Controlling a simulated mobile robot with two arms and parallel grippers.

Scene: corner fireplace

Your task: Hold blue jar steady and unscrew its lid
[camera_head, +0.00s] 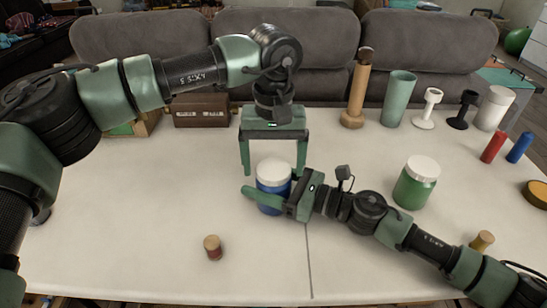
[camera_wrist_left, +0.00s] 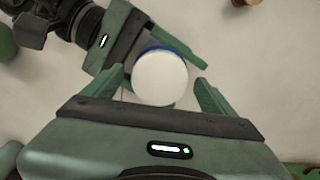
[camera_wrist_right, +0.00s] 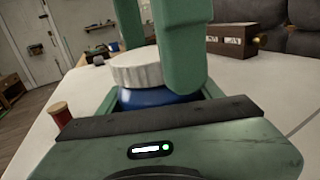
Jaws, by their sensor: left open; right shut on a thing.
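The blue jar (camera_head: 270,199) stands upright on the white table with its white lid (camera_head: 273,171) on. My right gripper (camera_head: 268,196) comes in from the right, low down, and is shut on the jar's blue body. The blue body (camera_wrist_right: 150,97) and ribbed lid (camera_wrist_right: 136,68) also show in the right wrist view. My left gripper (camera_head: 273,168) points down from above, open, with one finger on each side of the lid. In the left wrist view the round lid (camera_wrist_left: 160,78) lies between the open fingers, with gaps visible beside it.
A green jar with a white lid (camera_head: 416,183) stands to the right. A small red-and-wood spool (camera_head: 213,248) stands at the front left. A wooden post (camera_head: 356,90), a green cylinder (camera_head: 398,98) and other items line the back. The front middle is clear.

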